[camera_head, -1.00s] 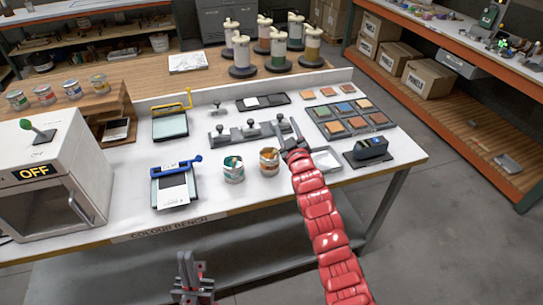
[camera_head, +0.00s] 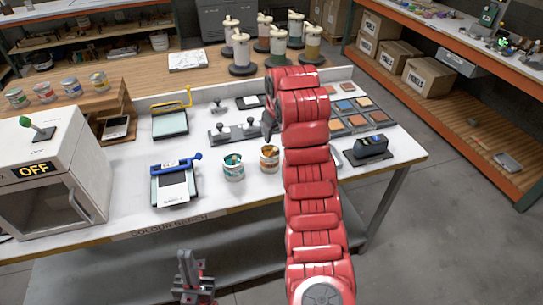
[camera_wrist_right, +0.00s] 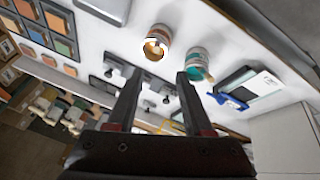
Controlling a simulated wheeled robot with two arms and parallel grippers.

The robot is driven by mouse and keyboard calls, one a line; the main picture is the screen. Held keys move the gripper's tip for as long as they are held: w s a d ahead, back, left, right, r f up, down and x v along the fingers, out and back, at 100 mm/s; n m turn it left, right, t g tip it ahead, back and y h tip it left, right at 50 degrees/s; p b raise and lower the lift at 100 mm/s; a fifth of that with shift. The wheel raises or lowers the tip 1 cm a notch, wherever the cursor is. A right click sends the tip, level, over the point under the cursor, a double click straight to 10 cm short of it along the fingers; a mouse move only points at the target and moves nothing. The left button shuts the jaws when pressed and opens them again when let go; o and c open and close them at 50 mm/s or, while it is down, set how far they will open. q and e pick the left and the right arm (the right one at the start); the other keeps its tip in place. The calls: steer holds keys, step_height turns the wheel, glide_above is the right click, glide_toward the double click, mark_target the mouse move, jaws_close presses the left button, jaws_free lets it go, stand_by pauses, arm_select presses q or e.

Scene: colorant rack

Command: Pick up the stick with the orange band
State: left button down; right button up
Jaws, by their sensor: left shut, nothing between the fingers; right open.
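A can with an orange-brown label (camera_head: 269,162) stands upright on the white bench; it also shows in the right wrist view (camera_wrist_right: 163,34). A teal-labelled can (camera_head: 233,173) stands to its left, also in the right wrist view (camera_wrist_right: 194,66). Small stick-like shapes show at the can mouths, but I cannot make out an orange band. My right gripper (camera_head: 267,128) is open and empty behind the orange-brown can; its spread fingers (camera_wrist_right: 158,79) appear below the cans in the wrist view. My left gripper (camera_head: 188,262) is shut and empty in front of the bench.
A grey holder with black knobs (camera_head: 222,136) is behind the cans. A blue-clamped panel (camera_head: 173,188) lies left. A dark device (camera_head: 371,147) and colour swatch tray (camera_head: 352,122) are right. A white oven (camera_head: 55,180) fills the bench's left end.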

steer(key=b+x, duration=0.1)
steer(key=x, duration=0.2)
steer(key=b, duration=0.1)
glide_above(273, 155)
steer(key=s, duration=0.2)
step_height(273, 155, down, 7)
steer(key=shift+s+r, duration=0.1)
steer(key=shift+w+f, duration=0.2)
steer(key=shift+f, duration=0.05)
steer(key=p+x, duration=0.2)
steer(key=x, duration=0.1)
steer(key=shift+w+d, duration=0.1)
steer(key=shift+d, duration=0.1)
steer(key=shift+w+a+f, duration=0.1)
steer(key=shift+w+f, duration=0.15)
steer(key=shift+f, duration=0.45)
steer(key=shift+c, duration=0.3)
